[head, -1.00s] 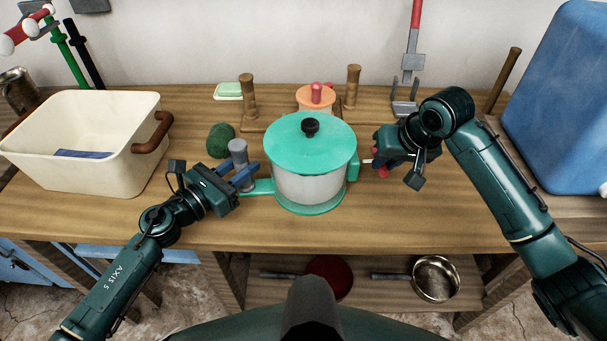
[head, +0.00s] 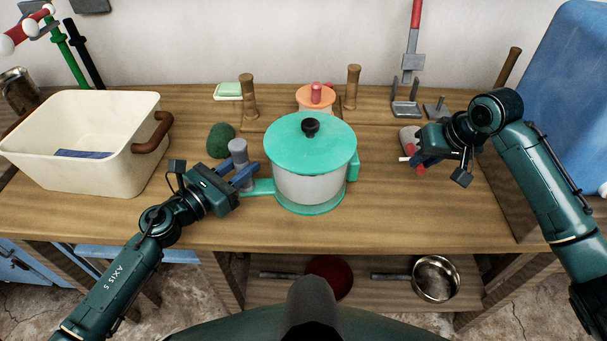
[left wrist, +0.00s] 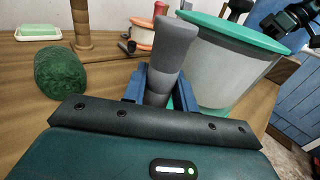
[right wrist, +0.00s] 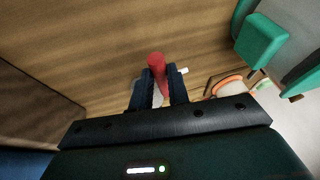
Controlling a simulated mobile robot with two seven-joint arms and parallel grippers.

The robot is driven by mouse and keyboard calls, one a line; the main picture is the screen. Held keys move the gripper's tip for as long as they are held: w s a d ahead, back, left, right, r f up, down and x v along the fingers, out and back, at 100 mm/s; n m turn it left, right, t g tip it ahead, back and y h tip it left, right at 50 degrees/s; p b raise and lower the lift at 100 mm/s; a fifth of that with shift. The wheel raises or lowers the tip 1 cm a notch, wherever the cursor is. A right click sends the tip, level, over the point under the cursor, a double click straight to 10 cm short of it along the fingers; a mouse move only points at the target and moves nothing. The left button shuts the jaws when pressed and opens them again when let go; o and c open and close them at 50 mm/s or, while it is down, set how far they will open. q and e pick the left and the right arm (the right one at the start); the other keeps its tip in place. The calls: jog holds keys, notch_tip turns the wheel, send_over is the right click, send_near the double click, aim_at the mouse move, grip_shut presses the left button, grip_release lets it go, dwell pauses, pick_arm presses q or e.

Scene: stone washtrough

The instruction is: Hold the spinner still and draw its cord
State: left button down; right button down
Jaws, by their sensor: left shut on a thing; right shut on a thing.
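The spinner (head: 308,185) stands on the bench, with a teal lid (head: 290,143), black knob and translucent bowl. Its grey upright grip (head: 239,152) is at its left, on a teal arm. My left gripper (head: 245,176) is shut on this grip, which also shows between the fingers in the left wrist view (left wrist: 168,60). My right gripper (head: 420,160) is shut on a red pull handle (right wrist: 157,64) with a white end, well right of the spinner. A teal block (head: 353,168) is on the spinner's right side. I cannot make out the cord between block and handle.
A cream basin (head: 80,175) stands at left, a green scrubber (head: 220,140) beside the left gripper. An orange-lidded pot (head: 315,95) and wooden posts stand behind. A blue container (head: 565,100) is at far right. Bench in front of the spinner is clear.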

jog(key=shift+s+a, duration=0.15)
jog(key=shift+a, duration=1.35)
jog(key=shift+s+a, duration=0.2)
jog(key=shift+a, duration=1.35)
jog(key=shift+s+a, duration=0.15)
jog(key=shift+a, duration=1.35)
jog(key=shift+w+d, duration=0.15)
jog(key=shift+d, duration=1.4)
jog(key=shift+w+d, duration=0.2)
jog(key=shift+d, duration=1.4)
jog(key=shift+w+d, duration=0.15)
jog(key=shift+d, duration=1.4)
jog(key=shift+s+a, duration=0.15)
jog(key=shift+a, duration=1.4)
jog(key=shift+s+a, duration=0.2)
jog(key=shift+a, duration=1.4)
jog(key=shift+s+a, duration=0.15)
jog(key=shift+a, duration=1.4)
jog(key=c, duration=1.3)
grip_release()
